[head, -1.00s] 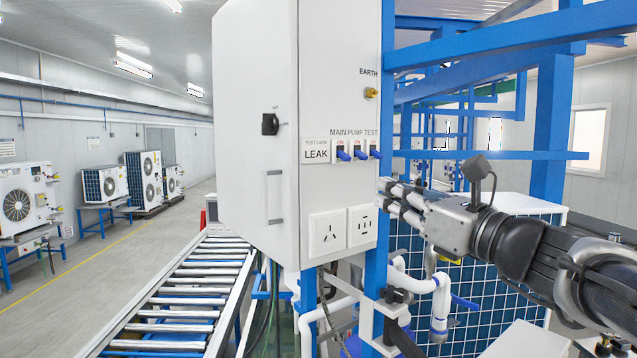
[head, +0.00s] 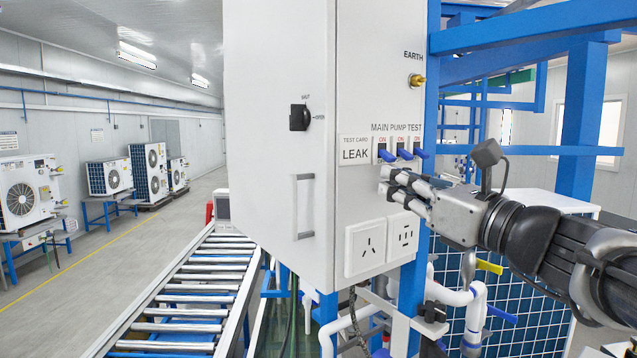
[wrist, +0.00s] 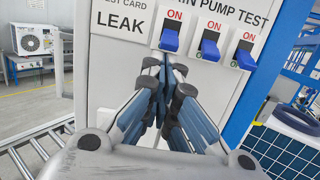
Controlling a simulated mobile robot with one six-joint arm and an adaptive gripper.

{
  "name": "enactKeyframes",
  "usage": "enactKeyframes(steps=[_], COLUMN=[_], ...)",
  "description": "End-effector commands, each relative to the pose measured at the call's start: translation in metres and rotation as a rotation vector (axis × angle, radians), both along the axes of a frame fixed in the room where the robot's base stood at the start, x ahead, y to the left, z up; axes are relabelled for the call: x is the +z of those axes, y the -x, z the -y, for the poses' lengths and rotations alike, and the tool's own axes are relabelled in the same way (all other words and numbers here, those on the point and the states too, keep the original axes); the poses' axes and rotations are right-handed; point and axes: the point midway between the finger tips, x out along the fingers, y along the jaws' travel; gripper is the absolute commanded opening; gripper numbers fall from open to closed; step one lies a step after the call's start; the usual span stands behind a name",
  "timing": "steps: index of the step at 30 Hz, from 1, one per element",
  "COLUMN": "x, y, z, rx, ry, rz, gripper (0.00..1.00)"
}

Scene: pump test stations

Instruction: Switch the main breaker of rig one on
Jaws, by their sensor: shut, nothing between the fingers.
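The tall white cabinet (head: 372,60) carries a row of three blue switch levers under the label MAIN PUMP TEST. The main breaker (head: 386,155) is the leftmost; its blue lever hangs down below a red ON mark. In the wrist view the main breaker (wrist: 171,36) is just beyond my fingertips. The pump switch (wrist: 210,48) and test switch (wrist: 243,57) also have their levers down. My gripper (head: 384,181) is shut and empty, in front of the panel just below the levers. In the wrist view my gripper (wrist: 160,68) points at the panel; whether it touches cannot be told.
A LEAK test card (head: 355,152) is left of the main breaker. Two sockets (head: 368,248) sit below my gripper. The door has a black knob (head: 299,117) and a handle (head: 305,205). Blue frame beams (head: 520,32) cross at right; a roller conveyor (head: 190,300) runs at left.

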Motion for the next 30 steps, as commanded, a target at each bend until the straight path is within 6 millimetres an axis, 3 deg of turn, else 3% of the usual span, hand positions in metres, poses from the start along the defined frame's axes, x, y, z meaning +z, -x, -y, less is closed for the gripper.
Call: enactKeyframes(steps=[30], x=[0.0058], y=[0.0015], z=[0.0005], rx=[0.001], ry=[0.086], rz=[-0.132], gripper=[0.00])
